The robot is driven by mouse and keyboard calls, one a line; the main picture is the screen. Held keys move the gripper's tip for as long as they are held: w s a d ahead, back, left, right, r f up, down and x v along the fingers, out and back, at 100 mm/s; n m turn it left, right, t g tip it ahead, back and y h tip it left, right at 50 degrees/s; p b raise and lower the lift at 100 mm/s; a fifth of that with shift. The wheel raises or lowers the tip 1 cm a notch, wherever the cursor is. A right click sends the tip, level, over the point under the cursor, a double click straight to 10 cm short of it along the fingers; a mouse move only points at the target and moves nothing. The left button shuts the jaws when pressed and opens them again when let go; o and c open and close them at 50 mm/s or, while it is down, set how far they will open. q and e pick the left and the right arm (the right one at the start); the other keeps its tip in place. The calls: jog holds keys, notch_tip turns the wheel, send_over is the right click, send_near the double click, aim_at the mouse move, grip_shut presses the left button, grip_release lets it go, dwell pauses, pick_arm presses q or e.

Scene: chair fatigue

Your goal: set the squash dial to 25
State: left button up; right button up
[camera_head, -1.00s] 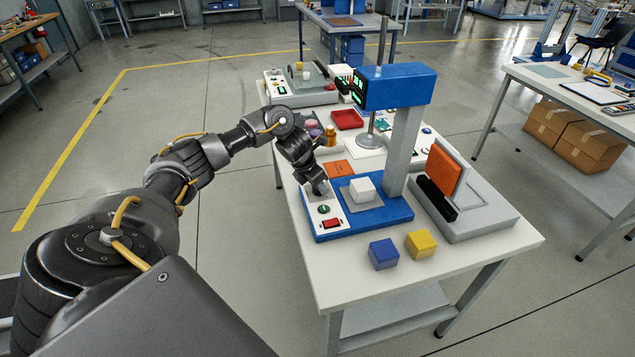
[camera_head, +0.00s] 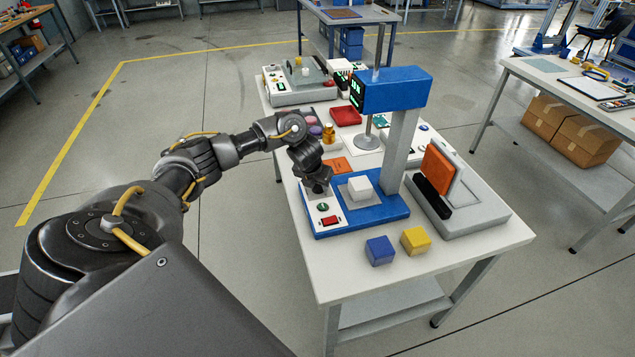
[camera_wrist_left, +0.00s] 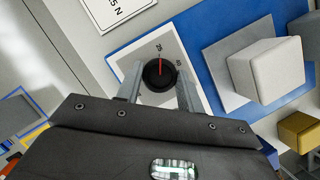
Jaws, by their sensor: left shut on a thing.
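The black round dial (camera_wrist_left: 159,74) with a red pointer line shows in the left wrist view on a light panel. In the head view my left gripper (camera_head: 318,188) reaches down onto the white panel (camera_head: 316,213) at the left of the blue press base (camera_head: 375,213) and hides the dial. My right gripper is not in view.
A green button (camera_head: 323,207) and red switch (camera_head: 329,221) sit just in front of the gripper. A white block (camera_head: 359,189) lies on the press plate. Blue (camera_head: 380,250) and yellow (camera_head: 415,240) cubes stand at the table's front. The blue press head (camera_head: 395,88) overhangs.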

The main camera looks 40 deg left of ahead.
aim_at(314, 195)
pick_arm(q)
jog(key=o, duration=1)
jog(key=v, duration=0.6)
jog(key=shift+r, duration=0.2)
jog(key=p+v, duration=0.2)
jog(key=v, duration=0.2)
jog(key=shift+s+r, duration=0.15)
jog(key=shift+s, duration=0.1)
